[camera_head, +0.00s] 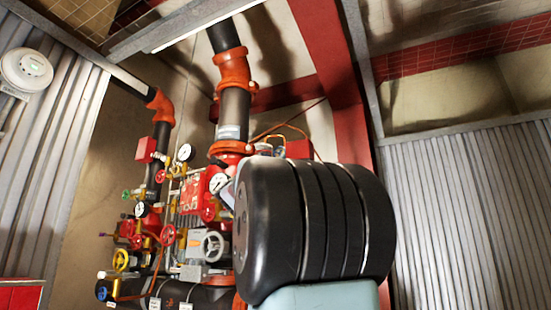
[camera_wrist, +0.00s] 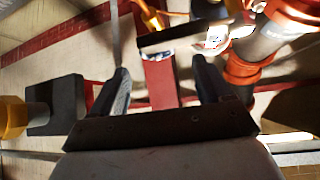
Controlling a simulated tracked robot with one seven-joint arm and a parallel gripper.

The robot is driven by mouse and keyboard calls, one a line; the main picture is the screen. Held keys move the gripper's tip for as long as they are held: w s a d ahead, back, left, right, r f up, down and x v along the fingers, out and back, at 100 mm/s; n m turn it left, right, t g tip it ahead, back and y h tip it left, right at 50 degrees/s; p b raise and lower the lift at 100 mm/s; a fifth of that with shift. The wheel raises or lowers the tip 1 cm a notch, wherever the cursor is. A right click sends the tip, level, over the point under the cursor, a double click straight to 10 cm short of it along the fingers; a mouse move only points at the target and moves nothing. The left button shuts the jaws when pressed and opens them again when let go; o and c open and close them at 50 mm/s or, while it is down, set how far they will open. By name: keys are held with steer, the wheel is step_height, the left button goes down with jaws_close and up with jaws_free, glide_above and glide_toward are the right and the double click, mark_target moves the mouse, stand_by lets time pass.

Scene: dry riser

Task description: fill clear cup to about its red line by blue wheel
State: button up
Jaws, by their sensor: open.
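The blue wheel (camera_head: 103,293) is a small blue handwheel at the lower left of the valve group in the head view. I cannot make out a clear cup or a red line in either view. My gripper (camera_wrist: 163,76) shows in the wrist view with its two dark fingers apart and nothing held between them. A red upright stands behind the gap. In the head view my black, ribbed arm part hides the right side of the valve group, and the gripper itself does not show.
Black pipes with orange couplings (camera_head: 233,72) rise behind. In the wrist view a dark block (camera_wrist: 57,105) is left of the fingers.

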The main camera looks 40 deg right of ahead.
mark_target(278, 155)
steer(key=shift+w+d+r, duration=0.15)
steer(key=shift+d+r, duration=0.1)
steer(key=shift+d, duration=0.3)
steer(key=shift+w+d+r, duration=0.1)
steer(key=shift+d+r, duration=0.1)
steer(key=shift+d, duration=0.35)
steer(key=shift+x, duration=0.8)
steer(key=shift+a, duration=0.1)
steer(key=c, duration=1)
